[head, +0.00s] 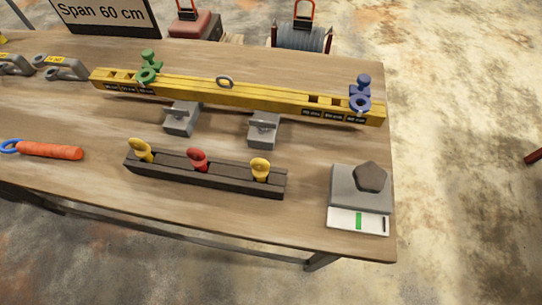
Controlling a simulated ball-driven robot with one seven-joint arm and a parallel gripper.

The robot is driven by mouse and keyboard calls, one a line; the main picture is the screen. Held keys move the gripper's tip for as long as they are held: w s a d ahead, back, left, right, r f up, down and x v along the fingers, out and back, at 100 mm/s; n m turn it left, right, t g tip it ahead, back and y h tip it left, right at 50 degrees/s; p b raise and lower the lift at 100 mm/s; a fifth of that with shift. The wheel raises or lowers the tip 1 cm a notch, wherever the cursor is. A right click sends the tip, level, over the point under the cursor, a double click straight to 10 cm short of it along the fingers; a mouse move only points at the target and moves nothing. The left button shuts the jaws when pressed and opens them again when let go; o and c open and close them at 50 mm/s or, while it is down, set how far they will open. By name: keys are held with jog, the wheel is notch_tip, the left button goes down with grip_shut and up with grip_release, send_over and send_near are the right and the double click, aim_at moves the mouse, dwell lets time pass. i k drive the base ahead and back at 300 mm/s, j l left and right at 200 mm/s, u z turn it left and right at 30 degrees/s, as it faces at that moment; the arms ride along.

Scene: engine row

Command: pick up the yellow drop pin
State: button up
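A dark rack (228,178) lies near the front of the wooden table and holds a row of pins with ring-shaped tops. A yellow pin (260,168) stands near the rack's right end. Another yellow pin (141,150) sits at its left end and looks slightly tilted. A red pin (196,158) stands between them. The lower parts of all three are hidden in the rack. My gripper is not in view.
Behind the rack, a yellow beam (285,99) rests on grey blocks, with a green fitting (149,66) and a blue one (360,92). A scale (358,220) bearing a dark lump (370,176) stands right. An orange-handled tool (50,150) lies left. The wooden table (310,155) is bare between rack and scale.

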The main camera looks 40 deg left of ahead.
aim_at(260, 167)
jog(key=l+u, duration=0.1)
jog(key=u, duration=0.3)
jog(key=l+u, duration=0.1)
jog(key=u, duration=0.3)
jog(key=l+u, duration=0.15)
jog(key=u, duration=0.25)
jog(key=l+u, duration=0.1)
jog(key=u, duration=0.3)
